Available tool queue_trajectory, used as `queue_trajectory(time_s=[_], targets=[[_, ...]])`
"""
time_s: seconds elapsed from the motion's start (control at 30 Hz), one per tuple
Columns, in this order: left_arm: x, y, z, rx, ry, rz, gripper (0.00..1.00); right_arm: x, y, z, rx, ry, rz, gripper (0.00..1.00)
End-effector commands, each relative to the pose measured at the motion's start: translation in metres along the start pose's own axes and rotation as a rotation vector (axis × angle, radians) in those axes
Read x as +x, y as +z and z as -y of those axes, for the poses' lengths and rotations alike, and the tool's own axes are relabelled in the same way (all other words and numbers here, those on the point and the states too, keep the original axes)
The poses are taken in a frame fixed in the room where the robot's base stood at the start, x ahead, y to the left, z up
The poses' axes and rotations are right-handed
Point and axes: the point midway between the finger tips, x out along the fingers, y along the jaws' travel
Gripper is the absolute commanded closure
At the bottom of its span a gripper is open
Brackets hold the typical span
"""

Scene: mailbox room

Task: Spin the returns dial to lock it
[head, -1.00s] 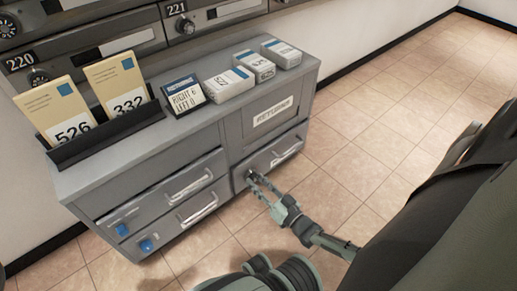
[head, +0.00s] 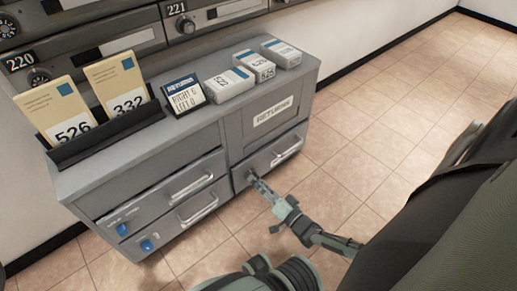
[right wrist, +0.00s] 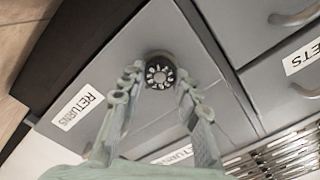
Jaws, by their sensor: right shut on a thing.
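The returns dial (right wrist: 160,71) is a round black knob with white marks on the grey drawer front, beside a RETURNS label (right wrist: 77,108) in the right wrist view. In the head view the dial (head: 249,175) is mostly hidden by my right gripper (head: 253,179), at the left end of the lower right drawer (head: 271,162). My right gripper (right wrist: 160,76) is shut on the dial, one finger on each side. The drawer is shut. A small dark RETURNS card (head: 184,96) reading "RIGHT 6 LEFT 0" stands on the cabinet top. My left gripper is not in view.
The grey cabinet (head: 215,143) has more drawers with bar handles and blue knobs at left. Yellow cards 526 and 332 stand in a black holder (head: 105,132). White numbered stacks (head: 229,84) sit on top. Mailboxes (head: 95,38) are behind. The tiled floor at right is clear.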

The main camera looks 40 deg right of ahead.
Motion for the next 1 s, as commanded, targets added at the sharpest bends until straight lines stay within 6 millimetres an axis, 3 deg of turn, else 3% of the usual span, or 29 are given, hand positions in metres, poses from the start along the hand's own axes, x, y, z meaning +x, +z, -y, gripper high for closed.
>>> queue_trajectory(time_s=[0.37, 0.4, 0.57, 0.87, 1.0], targets=[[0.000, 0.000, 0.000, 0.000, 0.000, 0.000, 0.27, 0.000, -0.001, 0.000, 0.003, -0.002, -0.001, 0.97], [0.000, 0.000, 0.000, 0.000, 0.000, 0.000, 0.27, 0.000, -0.001, 0.000, 0.003, -0.002, -0.001, 0.66], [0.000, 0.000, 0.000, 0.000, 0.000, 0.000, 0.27, 0.000, -0.001, 0.000, 0.003, -0.001, -0.001, 0.47], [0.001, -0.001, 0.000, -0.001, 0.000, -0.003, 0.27, -0.002, 0.000, 0.000, 0.003, 0.000, 0.000, 0.47], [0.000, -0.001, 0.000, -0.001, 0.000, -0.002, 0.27, -0.016, 0.000, -0.001, 0.003, 0.002, 0.001, 0.47]])
